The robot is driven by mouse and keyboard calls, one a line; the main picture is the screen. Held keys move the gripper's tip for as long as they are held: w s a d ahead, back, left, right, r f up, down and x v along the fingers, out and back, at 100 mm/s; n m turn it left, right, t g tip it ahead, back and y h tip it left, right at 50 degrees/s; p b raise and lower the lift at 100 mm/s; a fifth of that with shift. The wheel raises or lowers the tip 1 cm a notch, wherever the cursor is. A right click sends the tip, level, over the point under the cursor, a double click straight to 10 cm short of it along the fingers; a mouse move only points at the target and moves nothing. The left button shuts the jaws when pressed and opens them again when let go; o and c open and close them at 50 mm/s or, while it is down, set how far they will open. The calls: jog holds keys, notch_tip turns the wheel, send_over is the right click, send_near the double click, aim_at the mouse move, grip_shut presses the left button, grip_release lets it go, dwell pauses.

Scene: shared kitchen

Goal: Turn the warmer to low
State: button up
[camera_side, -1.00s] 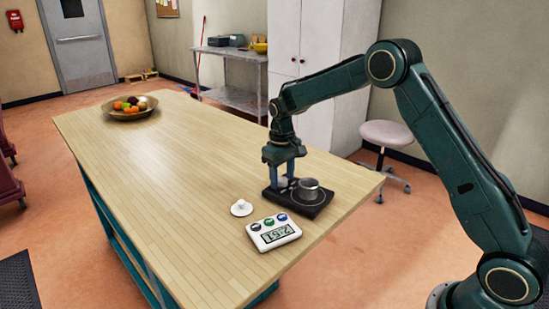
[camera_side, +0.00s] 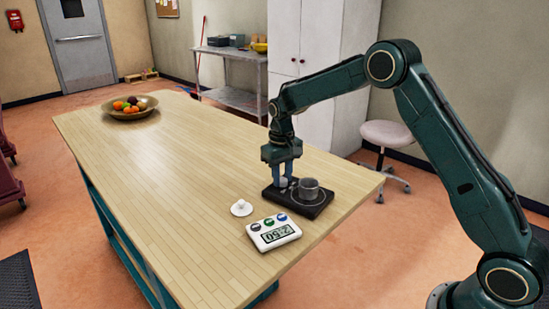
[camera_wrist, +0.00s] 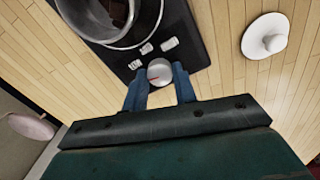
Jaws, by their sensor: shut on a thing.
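The warmer (camera_side: 318,208) is a flat black plate near the table's right end. A pot (camera_side: 309,189) stands on it; the wrist view shows this pot (camera_wrist: 150,24) as clear-walled with dark brown pieces inside. A silver round knob (camera_wrist: 159,70) with a red mark sits on the warmer's control end. Three small pale labels (camera_wrist: 146,48) lie between knob and pot; their writing is too small to read. My gripper (camera_side: 284,186) points down over that end. Its blue fingers (camera_wrist: 160,82) are shut on the knob, one on each side.
A white knobbed lid (camera_side: 241,208) lies on the wooden table (camera_side: 180,170) to the left of the warmer. A white timer (camera_side: 273,233) reading 2:50 is in front. A fruit bowl (camera_side: 130,113) stands at the far end. The middle of the table is clear.

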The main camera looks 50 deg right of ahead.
jog(key=m, duration=0.4)
jog(key=shift+m, duration=1.6)
jog(key=o, duration=1)
jog(key=shift+c, duration=0.2)
jog(key=shift+r, duration=0.1)
notch_tip(320, 180, up, 14)
jog(key=shift+w, duration=0.2)
